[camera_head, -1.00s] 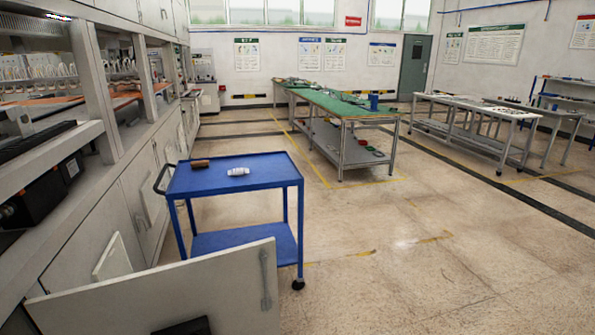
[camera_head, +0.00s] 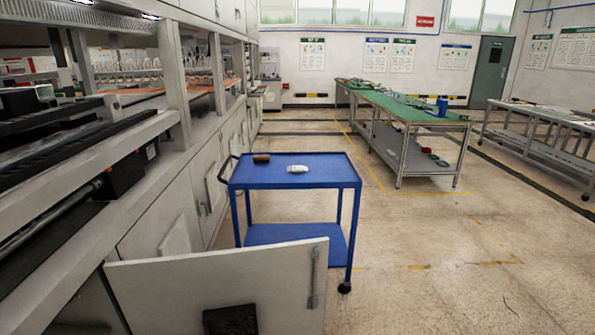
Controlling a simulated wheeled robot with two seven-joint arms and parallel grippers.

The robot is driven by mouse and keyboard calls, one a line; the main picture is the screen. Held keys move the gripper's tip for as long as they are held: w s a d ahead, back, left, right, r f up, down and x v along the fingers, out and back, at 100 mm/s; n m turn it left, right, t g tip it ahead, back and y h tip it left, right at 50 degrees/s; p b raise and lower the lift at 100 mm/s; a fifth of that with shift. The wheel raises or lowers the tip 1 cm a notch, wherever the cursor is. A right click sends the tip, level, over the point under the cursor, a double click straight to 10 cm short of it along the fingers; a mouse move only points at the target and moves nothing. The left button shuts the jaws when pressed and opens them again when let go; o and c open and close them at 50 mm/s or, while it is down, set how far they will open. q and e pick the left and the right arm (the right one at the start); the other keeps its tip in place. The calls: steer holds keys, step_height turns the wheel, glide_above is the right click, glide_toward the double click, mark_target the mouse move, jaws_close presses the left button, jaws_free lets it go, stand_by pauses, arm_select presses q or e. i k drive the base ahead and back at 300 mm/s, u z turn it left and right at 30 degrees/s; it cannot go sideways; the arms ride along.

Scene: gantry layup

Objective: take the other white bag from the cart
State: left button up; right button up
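A blue cart (camera_head: 330,179) with two shelves stands ahead of me, near the middle of the view. A small white bag (camera_head: 298,169) lies on its top shelf, near the middle. A brown roll-like object (camera_head: 261,158) lies on the same shelf at the back left, apart from the bag. Neither of my grippers shows in the head view.
An open cabinet door (camera_head: 225,283) stands between me and the cart, hiding part of its lower shelf. A long grey cabinet bench (camera_head: 150,215) runs along the left. A green-topped table (camera_head: 410,108) stands behind. The floor right of the cart is clear.

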mark_target(296, 169)
steer(key=z, duration=0.3)
steer(key=k, duration=0.4)
steer(key=z, duration=1)
steer(key=k, duration=1)
steer(key=z, duration=0.6)
steer(key=i, duration=1.6)
steer(key=u, duration=0.35)
steer(key=i, duration=2.95)
steer(key=u, duration=0.45)
steer(key=i, duration=2.7)
steer(key=u, duration=0.7)
steer(key=i, duration=2.3)
steer(key=u, duration=1.6)
steer(key=i, duration=1.35)
steer(key=u, duration=1.9)
steer(key=i, duration=1.8)
steer(key=u, duration=0.45)
